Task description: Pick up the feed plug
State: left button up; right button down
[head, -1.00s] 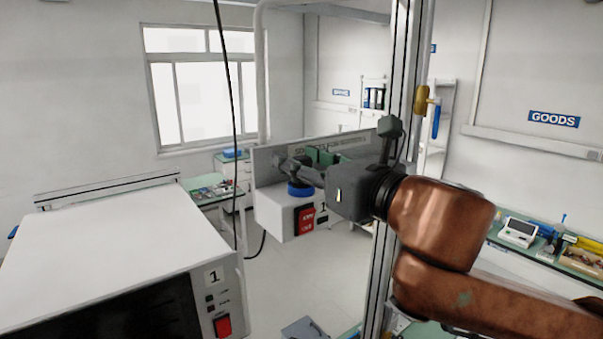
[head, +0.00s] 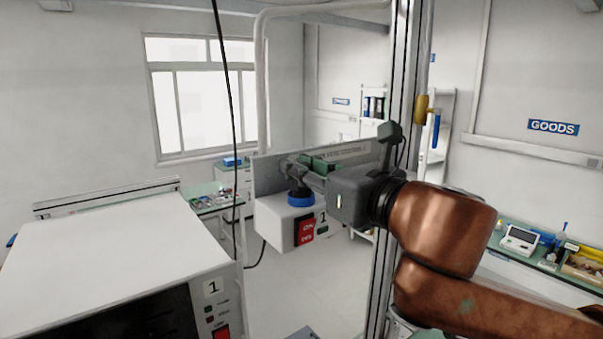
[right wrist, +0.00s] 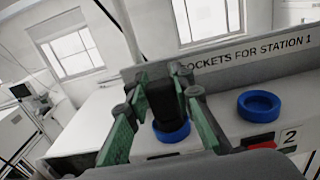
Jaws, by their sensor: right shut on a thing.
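The feed plug (right wrist: 163,98) is a dark, blocky piece between the green-faced fingers of my right gripper (right wrist: 160,92). My right gripper is shut on it. In the right wrist view the plug is just above or in front of a blue ring socket (right wrist: 171,132); I cannot tell whether they touch. In the head view my right gripper (head: 306,172) is over the white socket box (head: 275,220), close to the blue ring (head: 300,198). The plug is hard to make out there. My left gripper is not in view.
A second blue socket (right wrist: 259,106) is beside the first, near a "2" label. A panel (right wrist: 245,55) reading "SOCKETS FOR STATION 1" stands behind. A white station cabinet (head: 120,240) is at left. A dark cable (head: 229,110) hangs in front.

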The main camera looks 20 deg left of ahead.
jog(key=s+d+r+b, duration=0.2)
jog(key=s+d+r, duration=0.2)
jog(key=s+r, duration=0.8)
jog(key=shift+s+d+r, duration=0.2)
jog(key=shift+s+r, duration=0.1)
jog(key=shift+s, duration=0.45)
